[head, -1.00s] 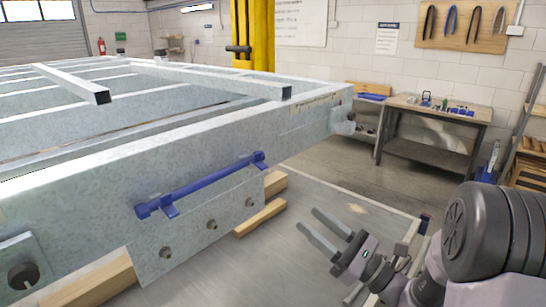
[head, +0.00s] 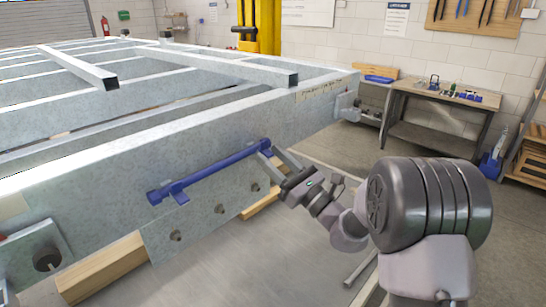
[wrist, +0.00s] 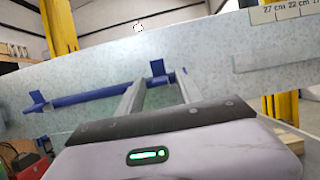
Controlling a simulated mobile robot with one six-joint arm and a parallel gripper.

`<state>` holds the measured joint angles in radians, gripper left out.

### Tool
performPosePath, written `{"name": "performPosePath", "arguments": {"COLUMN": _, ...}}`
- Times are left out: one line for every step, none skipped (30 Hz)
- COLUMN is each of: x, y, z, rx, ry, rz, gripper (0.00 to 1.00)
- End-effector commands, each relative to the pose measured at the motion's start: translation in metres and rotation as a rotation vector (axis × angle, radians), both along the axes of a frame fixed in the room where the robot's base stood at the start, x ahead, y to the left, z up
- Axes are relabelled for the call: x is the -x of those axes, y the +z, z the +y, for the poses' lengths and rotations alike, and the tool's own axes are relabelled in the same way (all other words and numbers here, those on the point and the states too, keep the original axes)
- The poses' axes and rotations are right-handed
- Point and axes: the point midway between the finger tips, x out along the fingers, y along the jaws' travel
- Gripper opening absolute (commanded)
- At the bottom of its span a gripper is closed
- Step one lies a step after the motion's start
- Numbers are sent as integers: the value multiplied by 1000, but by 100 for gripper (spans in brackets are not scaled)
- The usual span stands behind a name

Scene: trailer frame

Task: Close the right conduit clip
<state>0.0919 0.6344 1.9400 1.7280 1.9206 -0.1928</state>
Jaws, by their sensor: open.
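A blue conduit (head: 215,172) runs along the side of the galvanized trailer rail, with a blue clip near each end. The right conduit clip (head: 264,144) is partly hidden by my gripper in the head view. In the wrist view the right clip (wrist: 157,67) shows a blue tab standing out from the conduit. The left clip (head: 156,196) also has a tab standing out. My gripper (head: 270,154) is open and empty at the right clip. In the wrist view its fingers (wrist: 160,80) lie on either side of that clip; contact cannot be told.
The trailer rail (head: 120,150) fills the left, with bolts and a wooden block (head: 100,268) below the conduit. A workbench (head: 440,95) with small items stands back right. The floor between rail and bench is largely clear.

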Motion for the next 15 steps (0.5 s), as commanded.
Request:
{"name": "performPosePath", "arguments": {"x": 0, "y": 0, "z": 0, "rx": 0, "ry": 0, "rz": 0, "gripper": 43}}
{"name": "performPosePath", "arguments": {"x": 0, "y": 0, "z": 0, "rx": 0, "ry": 0, "rz": 0, "gripper": 43}}
{"name": "performPosePath", "arguments": {"x": 0, "y": 0, "z": 0, "rx": 0, "ry": 0, "rz": 0, "gripper": 43}}
{"name": "performPosePath", "arguments": {"x": 0, "y": 0, "z": 0, "rx": 0, "ry": 0, "rz": 0, "gripper": 43}}
{"name": "performPosePath", "arguments": {"x": 0, "y": 0, "z": 0, "rx": 0, "ry": 0, "rz": 0, "gripper": 43}}
{"name": "performPosePath", "arguments": {"x": 0, "y": 0, "z": 0, "rx": 0, "ry": 0, "rz": 0, "gripper": 39}}
{"name": "performPosePath", "arguments": {"x": 0, "y": 0, "z": 0, "rx": 0, "ry": 0, "rz": 0, "gripper": 33}}
{"name": "performPosePath", "arguments": {"x": 0, "y": 0, "z": 0, "rx": 0, "ry": 0, "rz": 0, "gripper": 27}}
{"name": "performPosePath", "arguments": {"x": 0, "y": 0, "z": 0, "rx": 0, "ry": 0, "rz": 0, "gripper": 19}}
{"name": "performPosePath", "arguments": {"x": 0, "y": 0, "z": 0, "rx": 0, "ry": 0, "rz": 0, "gripper": 13}}
{"name": "performPosePath", "arguments": {"x": 0, "y": 0, "z": 0, "rx": 0, "ry": 0, "rz": 0, "gripper": 7}}
{"name": "performPosePath", "arguments": {"x": 0, "y": 0, "z": 0, "rx": 0, "ry": 0, "rz": 0, "gripper": 0}}
{"name": "performPosePath", "arguments": {"x": 0, "y": 0, "z": 0, "rx": 0, "ry": 0, "rz": 0, "gripper": 0}}
{"name": "performPosePath", "arguments": {"x": 0, "y": 0, "z": 0, "rx": 0, "ry": 0, "rz": 0, "gripper": 0}}
{"name": "performPosePath", "arguments": {"x": 0, "y": 0, "z": 0, "rx": 0, "ry": 0, "rz": 0, "gripper": 0}}
